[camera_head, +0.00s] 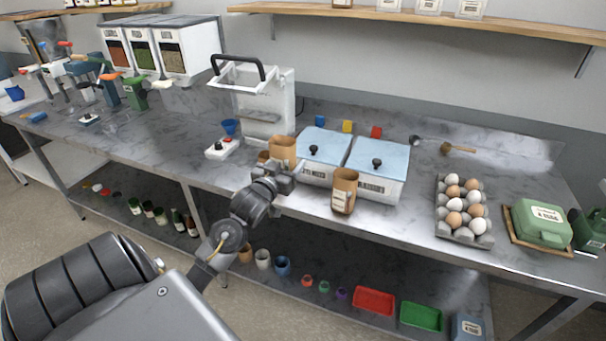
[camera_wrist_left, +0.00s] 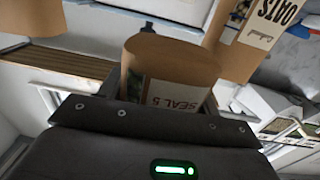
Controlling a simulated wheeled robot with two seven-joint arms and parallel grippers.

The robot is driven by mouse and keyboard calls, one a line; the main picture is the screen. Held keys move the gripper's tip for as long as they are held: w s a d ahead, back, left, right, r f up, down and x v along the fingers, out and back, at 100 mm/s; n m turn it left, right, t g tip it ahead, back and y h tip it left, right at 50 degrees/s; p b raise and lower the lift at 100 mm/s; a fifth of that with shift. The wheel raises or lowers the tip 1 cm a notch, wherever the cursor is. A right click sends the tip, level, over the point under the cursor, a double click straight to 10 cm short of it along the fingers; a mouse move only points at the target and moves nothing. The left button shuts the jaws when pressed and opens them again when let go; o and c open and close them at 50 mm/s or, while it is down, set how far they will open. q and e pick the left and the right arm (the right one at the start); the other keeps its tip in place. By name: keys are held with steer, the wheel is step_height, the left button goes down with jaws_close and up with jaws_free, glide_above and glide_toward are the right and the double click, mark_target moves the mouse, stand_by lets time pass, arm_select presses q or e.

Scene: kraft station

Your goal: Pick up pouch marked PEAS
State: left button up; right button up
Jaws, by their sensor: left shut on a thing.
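My left gripper (camera_head: 284,172) is at the front of the table and is shut on a brown paper pouch (camera_head: 283,149). In the left wrist view this pouch (camera_wrist_left: 172,65) stands between the fingers, its open rim facing the camera. Its label is partly hidden by the gripper, and I cannot read it surely as PEAS. Another brown pouch (camera_head: 344,190) with a pale label stands to the right. In the left wrist view a pouch labelled OATS (camera_wrist_left: 250,35) is close on the right, and part of another brown pouch (camera_wrist_left: 30,18) is at the top left. My right gripper is not in view.
Two white bins with blue lids (camera_head: 325,143) (camera_head: 380,158) stand just behind the pouches. A white press with a black handle (camera_head: 262,105) is behind left. An egg tray (camera_head: 442,228) and a green box (camera_head: 541,224) are at the right. Bare table lies between bins and eggs.

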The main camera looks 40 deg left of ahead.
arm_select(q)
steer(key=s+a+r, duration=0.2)
steer(key=s+r, duration=0.1)
steer(key=s, duration=0.2)
steer(key=shift+s+a, duration=0.35)
